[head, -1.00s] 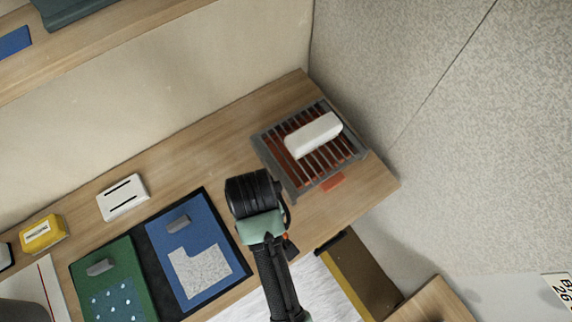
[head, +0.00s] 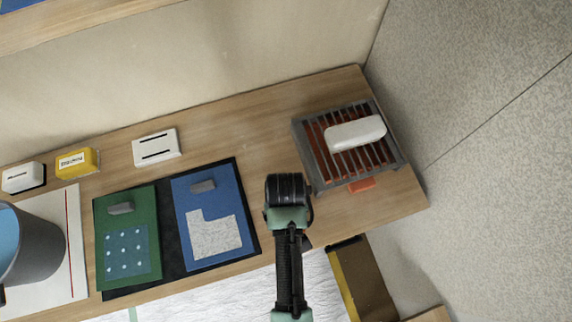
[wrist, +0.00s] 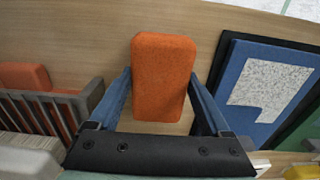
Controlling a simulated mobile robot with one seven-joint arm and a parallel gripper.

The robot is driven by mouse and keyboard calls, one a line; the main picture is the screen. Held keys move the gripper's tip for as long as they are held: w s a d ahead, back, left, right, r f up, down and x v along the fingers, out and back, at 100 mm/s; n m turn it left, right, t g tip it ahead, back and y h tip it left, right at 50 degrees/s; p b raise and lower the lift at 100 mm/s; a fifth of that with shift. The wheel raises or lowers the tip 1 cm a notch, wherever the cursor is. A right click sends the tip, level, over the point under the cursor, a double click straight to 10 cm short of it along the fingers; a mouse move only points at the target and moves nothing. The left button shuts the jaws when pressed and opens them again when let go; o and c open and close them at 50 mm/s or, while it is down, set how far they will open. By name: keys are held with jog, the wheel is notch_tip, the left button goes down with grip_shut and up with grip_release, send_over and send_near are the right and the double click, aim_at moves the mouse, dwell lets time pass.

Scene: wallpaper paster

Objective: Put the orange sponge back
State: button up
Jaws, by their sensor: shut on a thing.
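The orange sponge (wrist: 162,78) is between the two blue fingers of my gripper (wrist: 160,88) in the wrist view, shut on its sides. The wooden worktop shows below it; I cannot tell how high it is held. In the head view my arm hides the sponge and fingers, just right of the blue board. The grey slatted rack (head: 311,170) stands at the worktop's right end, right of my arm. A white block (head: 355,133) lies on its slats. The rack's edge (wrist: 88,98) shows at the left of the wrist view.
A blue board (head: 215,203) and a green board (head: 128,188) lie on a black mat left of my arm. A white slotted box (head: 156,147), a yellow box (head: 77,162) and a grey bucket (head: 40,245) stand further left. An orange piece (head: 362,185) sits at the rack's front.

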jog(key=shift+f+p, duration=0.4)
jog(key=shift+f, duration=0.45)
jog(key=shift+f, duration=0.2)
jog(key=o, duration=1.2)
jog(key=shift+r, duration=0.1)
